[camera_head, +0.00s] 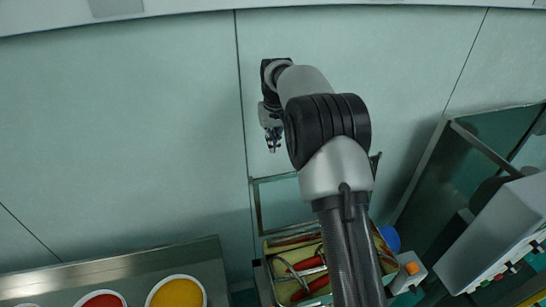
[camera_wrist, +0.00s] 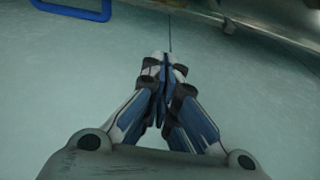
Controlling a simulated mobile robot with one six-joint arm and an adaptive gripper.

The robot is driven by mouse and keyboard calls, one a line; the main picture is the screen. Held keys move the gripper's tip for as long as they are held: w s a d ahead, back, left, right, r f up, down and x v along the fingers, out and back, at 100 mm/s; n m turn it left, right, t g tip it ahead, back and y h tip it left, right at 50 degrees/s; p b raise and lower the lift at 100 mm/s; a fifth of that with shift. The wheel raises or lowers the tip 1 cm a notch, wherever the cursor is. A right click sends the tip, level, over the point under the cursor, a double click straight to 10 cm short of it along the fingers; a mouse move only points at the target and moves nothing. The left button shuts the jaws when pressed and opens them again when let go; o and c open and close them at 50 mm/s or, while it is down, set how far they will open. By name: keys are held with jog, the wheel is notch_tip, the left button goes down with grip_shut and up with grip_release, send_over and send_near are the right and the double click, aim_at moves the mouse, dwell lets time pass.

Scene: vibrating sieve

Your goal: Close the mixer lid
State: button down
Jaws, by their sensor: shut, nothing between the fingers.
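My gripper (camera_head: 273,146) is high in front of the pale wall in the head view, pointing down. In the wrist view its fingers (camera_wrist: 164,68) are together with nothing between them. What looks like the mixer (camera_head: 290,273) is an open box at the bottom centre, with red and pale curved parts inside. A framed, see-through panel (camera_head: 283,206), apparently its lid, stands raised at the box's back edge. My gripper is above the panel's left part in the picture and apart from it. My arm hides the right part of the panel and box.
A control box with an orange button (camera_head: 411,268) is beside the mixer. Right of it is a grey machine (camera_head: 508,225). Red (camera_head: 102,300) and yellow (camera_head: 176,293) round containers are at lower left. The wrist view shows a blue bar (camera_wrist: 75,13).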

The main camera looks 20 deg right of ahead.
notch_tip(320, 180, down, 10)
jog(key=s+p, duration=0.1)
jog(key=p, duration=0.1)
jog(key=shift+s+r, duration=0.15)
jog(key=shift+s, duration=0.2)
jog(key=shift+s+d, duration=0.1)
dwell(0.4)
